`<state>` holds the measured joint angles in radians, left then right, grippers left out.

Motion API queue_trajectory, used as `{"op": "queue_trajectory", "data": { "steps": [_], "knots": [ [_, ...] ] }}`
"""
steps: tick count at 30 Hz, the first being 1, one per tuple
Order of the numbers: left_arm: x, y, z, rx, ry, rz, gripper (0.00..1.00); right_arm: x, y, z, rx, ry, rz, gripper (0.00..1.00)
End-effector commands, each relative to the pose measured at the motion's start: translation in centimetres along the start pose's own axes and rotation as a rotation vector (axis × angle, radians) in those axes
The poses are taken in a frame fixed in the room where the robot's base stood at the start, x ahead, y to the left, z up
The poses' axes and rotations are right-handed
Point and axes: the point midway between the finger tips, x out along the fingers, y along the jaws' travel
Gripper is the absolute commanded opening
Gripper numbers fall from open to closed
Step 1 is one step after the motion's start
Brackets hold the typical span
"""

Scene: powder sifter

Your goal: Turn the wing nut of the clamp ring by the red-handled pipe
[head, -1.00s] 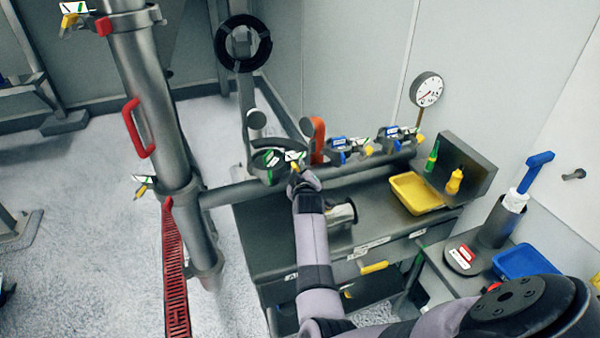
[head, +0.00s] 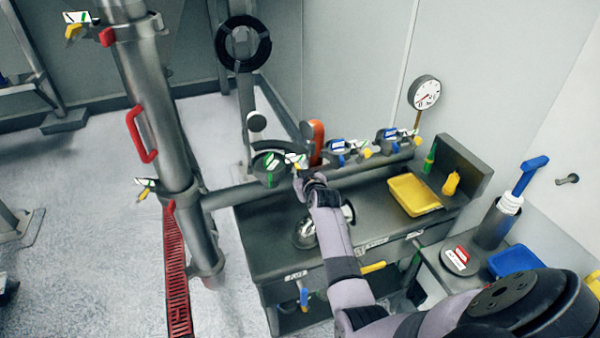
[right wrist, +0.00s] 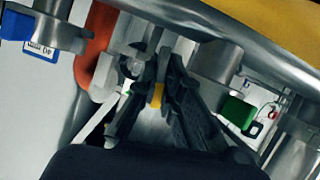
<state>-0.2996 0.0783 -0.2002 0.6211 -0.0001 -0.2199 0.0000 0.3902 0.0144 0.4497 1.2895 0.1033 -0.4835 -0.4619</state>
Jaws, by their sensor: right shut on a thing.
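A clamp ring with a green mark (head: 268,166) sits on the horizontal pipe, left of an orange-red handle (head: 317,140). Its yellow wing nut is mostly hidden by my right gripper (head: 310,180) in the head view. In the right wrist view my right gripper (right wrist: 163,68) has its fingers close together, with a small yellow piece, apparently the wing nut (right wrist: 157,95), between them. The orange-red handle shows to the left there (right wrist: 95,50). The vertical pipe (head: 158,120) with a red grip (head: 139,134) stands to the left. My left gripper is not in view.
Two blue-marked clamps (head: 342,150) (head: 390,140) are along the pipe to the right. A steel bench (head: 265,225) lies below, with a yellow tray (head: 414,194) and a shiny metal vessel (head: 306,233). A gauge (head: 424,92) stands behind.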

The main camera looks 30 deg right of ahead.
Motion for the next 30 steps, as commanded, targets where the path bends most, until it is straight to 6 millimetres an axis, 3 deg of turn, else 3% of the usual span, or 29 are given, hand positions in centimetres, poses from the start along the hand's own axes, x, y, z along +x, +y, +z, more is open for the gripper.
{"op": "queue_trajectory", "data": {
  "steps": [8, 30],
  "knots": [
    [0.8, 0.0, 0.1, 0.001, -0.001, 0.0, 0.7, 0.1, 0.3, 0.1, 0.242, 0.004, -0.099, 0.0],
    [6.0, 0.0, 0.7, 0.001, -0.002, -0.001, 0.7, 0.2, 0.5, 0.3, 0.776, 0.006, -0.321, 0.0]
  ]
}}
